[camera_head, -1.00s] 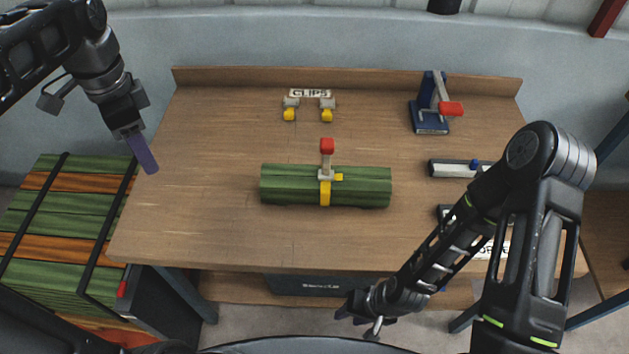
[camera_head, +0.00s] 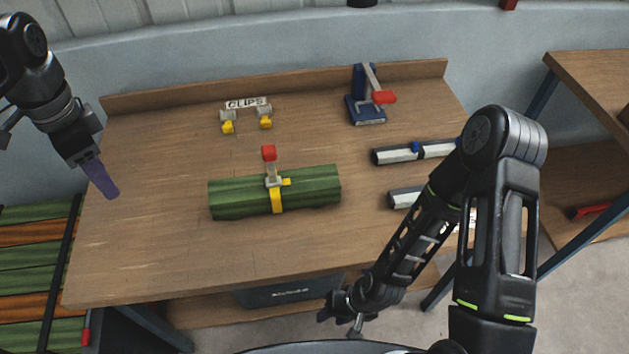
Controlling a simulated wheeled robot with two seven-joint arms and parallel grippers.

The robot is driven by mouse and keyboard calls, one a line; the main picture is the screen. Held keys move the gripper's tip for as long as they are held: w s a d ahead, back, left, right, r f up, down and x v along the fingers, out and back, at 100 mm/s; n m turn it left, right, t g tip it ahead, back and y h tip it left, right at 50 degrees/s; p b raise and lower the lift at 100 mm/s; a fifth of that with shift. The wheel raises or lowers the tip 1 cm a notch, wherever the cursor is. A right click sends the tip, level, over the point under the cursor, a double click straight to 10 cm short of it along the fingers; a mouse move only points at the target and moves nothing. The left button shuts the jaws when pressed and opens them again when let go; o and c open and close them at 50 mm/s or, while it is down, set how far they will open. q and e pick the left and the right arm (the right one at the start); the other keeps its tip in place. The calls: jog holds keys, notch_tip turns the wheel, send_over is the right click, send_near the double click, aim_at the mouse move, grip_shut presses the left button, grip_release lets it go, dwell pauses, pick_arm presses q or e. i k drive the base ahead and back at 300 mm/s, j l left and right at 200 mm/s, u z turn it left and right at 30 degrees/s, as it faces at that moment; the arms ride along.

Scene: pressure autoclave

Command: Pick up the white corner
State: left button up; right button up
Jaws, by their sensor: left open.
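No piece is clearly recognisable as a white corner. The likeliest match is a pair of white, dark-edged pieces at the right of the workbench: an upper one (camera_head: 396,154) with a blue knob, and a lower one (camera_head: 404,198) partly hidden behind my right arm. My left gripper (camera_head: 104,182) hangs at the table's left edge, far from them, open and empty, with purple fingers. My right gripper (camera_head: 342,307) is low in front of the table's front edge; its jaws are too small and dark to read.
Yellow clips (camera_head: 228,126) sit by a CLIPS label (camera_head: 248,104). A blue stand with a red handle (camera_head: 366,108) is at the back. The table's left part is clear. Shelving (camera_head: 595,80) stands right.

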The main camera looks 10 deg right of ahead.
aim_at(405, 200)
jog(key=z, duration=1.05)
